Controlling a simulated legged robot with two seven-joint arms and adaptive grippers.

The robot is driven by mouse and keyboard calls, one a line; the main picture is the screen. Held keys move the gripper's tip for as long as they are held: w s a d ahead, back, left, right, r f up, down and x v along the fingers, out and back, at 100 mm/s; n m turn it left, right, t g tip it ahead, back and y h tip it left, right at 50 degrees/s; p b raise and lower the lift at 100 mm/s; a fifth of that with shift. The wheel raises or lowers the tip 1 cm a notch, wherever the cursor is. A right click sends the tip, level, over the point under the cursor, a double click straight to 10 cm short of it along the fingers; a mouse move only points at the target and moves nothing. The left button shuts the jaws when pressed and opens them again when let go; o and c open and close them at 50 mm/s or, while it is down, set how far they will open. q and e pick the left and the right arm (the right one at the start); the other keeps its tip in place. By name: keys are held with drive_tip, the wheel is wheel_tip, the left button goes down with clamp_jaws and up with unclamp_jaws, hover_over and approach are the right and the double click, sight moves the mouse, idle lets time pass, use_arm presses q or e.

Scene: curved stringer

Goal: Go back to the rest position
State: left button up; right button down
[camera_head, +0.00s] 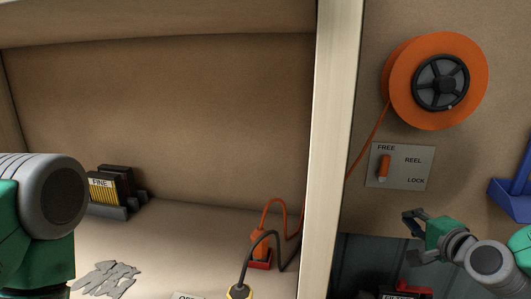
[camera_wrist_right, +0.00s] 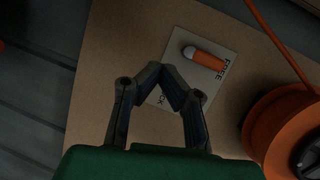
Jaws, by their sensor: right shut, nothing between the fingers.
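My right gripper (camera_head: 410,219) is at the lower right in the head view, below the grey reel switch plate (camera_head: 416,180). In the right wrist view its fingers (camera_wrist_right: 174,88) meet at the tips, shut and empty, in front of the plate. The orange switch lever (camera_head: 384,168) stands upright near the FREE label and also shows in the wrist view (camera_wrist_right: 204,57). The gripper looks apart from the lever. The green and grey part of my left arm is at the left edge of the head view; its gripper is out of the picture.
An orange cable reel (camera_head: 402,80) hangs on the panel above the plate. A pale post (camera_head: 335,120) divides the panel from the bay. In the bay are a FINE-labelled holder (camera_head: 104,190), grey scraps (camera_head: 108,278) and an orange plug (camera_head: 259,243) with cables. A blue holder (camera_head: 514,196) is at the right.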

drive_tip(key=s+a+f+n+g, duration=0.4)
drive_tip(key=s+f, duration=0.4)
drive_tip(key=f, duration=0.2)
drive_tip(key=s+a+f+n+g, duration=0.4)
drive_tip(key=s+f, duration=0.4)
drive_tip(key=f, duration=0.3)
use_arm(q)
drive_tip(key=shift+d+r, duration=0.2)
drive_tip(key=shift+d, duration=0.35)
use_arm(e)
drive_tip(key=s+f+n+g+h, duration=0.1)
drive_tip(key=s+f+n+g, duration=0.2)
drive_tip(key=s, duration=0.7)
drive_tip(key=s+d+f+n+g+h, duration=0.1)
drive_tip(key=s+f+n+g, duration=0.2)
drive_tip(key=s, duration=0.8)
drive_tip(key=shift+s+d+f+n+g, duration=0.2)
drive_tip(key=shift+f+n+g, duration=0.2)
drive_tip(key=shift+f+n, duration=0.8)
